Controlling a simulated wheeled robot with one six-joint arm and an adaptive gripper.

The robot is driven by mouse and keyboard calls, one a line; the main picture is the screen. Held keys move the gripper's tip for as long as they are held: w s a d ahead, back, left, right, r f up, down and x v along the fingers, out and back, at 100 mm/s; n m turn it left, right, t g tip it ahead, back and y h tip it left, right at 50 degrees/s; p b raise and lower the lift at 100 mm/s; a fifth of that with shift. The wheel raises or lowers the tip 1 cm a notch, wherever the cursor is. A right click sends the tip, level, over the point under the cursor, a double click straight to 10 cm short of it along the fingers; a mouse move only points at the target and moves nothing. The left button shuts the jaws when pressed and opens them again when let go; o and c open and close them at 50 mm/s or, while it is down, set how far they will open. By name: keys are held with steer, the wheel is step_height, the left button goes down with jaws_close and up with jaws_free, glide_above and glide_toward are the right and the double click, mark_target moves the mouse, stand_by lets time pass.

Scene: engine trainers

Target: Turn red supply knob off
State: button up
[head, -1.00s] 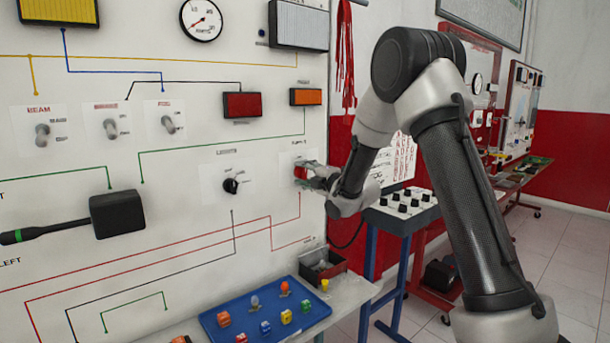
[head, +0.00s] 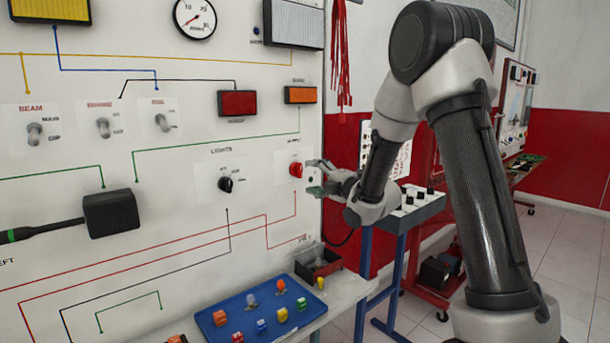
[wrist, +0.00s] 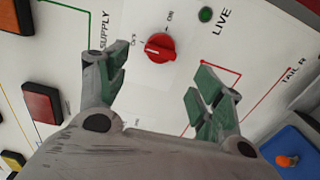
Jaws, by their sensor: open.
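The red supply knob (head: 296,170) sits on the right side of the white panel, below the orange block. In the wrist view the red knob (wrist: 160,48) shows a pale pointer line on its left part, toward the OFF-side lettering; the ON label is to its upper right. My gripper (head: 316,180) is just right of the knob and off the panel. In the wrist view my gripper (wrist: 160,92) has its green-padded fingers spread wide, with nothing between them. The knob lies beyond the fingertips, apart from them.
A black lights knob (head: 225,184) is left of the red knob. A green LIVE lamp (wrist: 206,14) is near it.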

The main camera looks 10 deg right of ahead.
steer(key=v, duration=0.4)
steer(key=shift+s+d, duration=0.1)
steer(key=s+d+f+m+g+h, duration=0.1)
steer(key=d+f+m+g+h, duration=0.1)
steer(key=f+m, duration=0.3)
steer(key=s+d+f+m+g+h, duration=0.1)
steer(key=d+f+m+g+h, duration=0.15)
steer(key=f, duration=0.45)
steer(key=s+d+f+m+g+h, duration=0.35)
steer(key=s+d+m, duration=0.2)
steer(key=s, duration=0.25)
steer(key=s+d+r+m+g, duration=0.1)
steer(key=s+r+m+g, duration=0.25)
steer(key=s, duration=0.45)
steer(key=s+d+r+m+g, duration=0.15)
steer(key=s+m, duration=0.25)
steer(key=s, duration=0.5)
steer(key=s+a+r+m+t, duration=0.1)
steer(key=s+a+r+m, duration=0.1)
steer(key=s+r, duration=0.8)
steer(key=shift+s+a+r+m, duration=0.3)
steer(key=shift+s+m, duration=0.15)
steer(key=shift+s, duration=0.85)
